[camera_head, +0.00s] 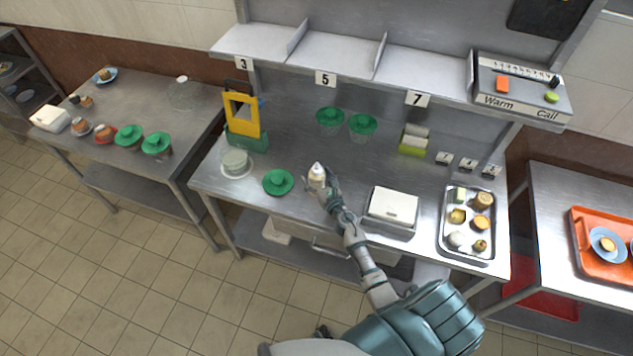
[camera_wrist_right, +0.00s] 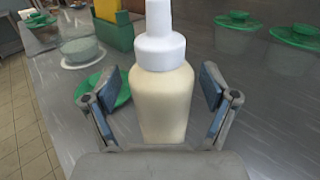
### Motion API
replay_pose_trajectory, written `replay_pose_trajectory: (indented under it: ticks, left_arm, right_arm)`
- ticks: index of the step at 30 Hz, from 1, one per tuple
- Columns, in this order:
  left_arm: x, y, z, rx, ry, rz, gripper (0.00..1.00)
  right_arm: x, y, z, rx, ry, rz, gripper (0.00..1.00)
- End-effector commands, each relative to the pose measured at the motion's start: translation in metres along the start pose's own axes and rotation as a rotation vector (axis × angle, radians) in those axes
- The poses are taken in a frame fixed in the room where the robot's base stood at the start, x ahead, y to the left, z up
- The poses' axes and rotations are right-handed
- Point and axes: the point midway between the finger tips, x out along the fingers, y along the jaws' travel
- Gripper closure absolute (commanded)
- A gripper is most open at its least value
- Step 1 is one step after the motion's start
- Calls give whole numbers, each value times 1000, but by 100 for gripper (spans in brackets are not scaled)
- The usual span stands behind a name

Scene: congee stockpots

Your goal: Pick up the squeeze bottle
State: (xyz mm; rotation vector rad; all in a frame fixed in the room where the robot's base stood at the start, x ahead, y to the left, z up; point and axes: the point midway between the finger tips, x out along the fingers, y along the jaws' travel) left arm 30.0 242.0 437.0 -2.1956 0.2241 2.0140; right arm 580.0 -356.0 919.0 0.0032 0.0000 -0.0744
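The squeeze bottle (camera_head: 317,172) stands upright on the metal worktable, near its middle. In the right wrist view, the bottle (camera_wrist_right: 162,98) has a cream-coloured body, a white cap and a nozzle cut off by the top edge. My right gripper (camera_head: 326,188) is at the bottle. In the wrist view its fingers (camera_wrist_right: 157,92) are spread, one on each side of the bottle, with a visible gap on both sides. The lowest part of the bottle is hidden behind the gripper's palm. My left gripper is not in view.
A green lid (camera_head: 278,182) lies left of the bottle, near a glass bowl (camera_head: 236,163) and a yellow-green stand (camera_head: 243,115). Green-lidded containers (camera_head: 362,126) stand behind. A white-lidded box (camera_head: 393,207) and a metal tray (camera_head: 468,250) of food sit to the right.

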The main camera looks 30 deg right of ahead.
Motion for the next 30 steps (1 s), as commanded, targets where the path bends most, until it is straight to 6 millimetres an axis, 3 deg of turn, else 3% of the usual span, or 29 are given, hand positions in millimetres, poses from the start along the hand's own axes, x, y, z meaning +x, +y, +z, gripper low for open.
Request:
replay_pose_trajectory:
  ticks: [1, 4, 17, 28, 30]
  left_arm:
    - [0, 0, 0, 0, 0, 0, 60]
    - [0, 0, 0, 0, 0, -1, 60]
    - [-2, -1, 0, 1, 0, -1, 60]
    - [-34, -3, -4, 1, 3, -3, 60]
    - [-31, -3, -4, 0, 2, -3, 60]
  right_arm:
    - [0, 0, 0, 0, 0, 0, 34]
    - [0, 0, 0, 0, 0, 0, 58]
    - [0, 0, 2, -1, 0, 0, 58]
    - [0, 0, 42, -4, -2, 2, 58]
    - [-15, -4, 38, -3, 1, 0, 58]
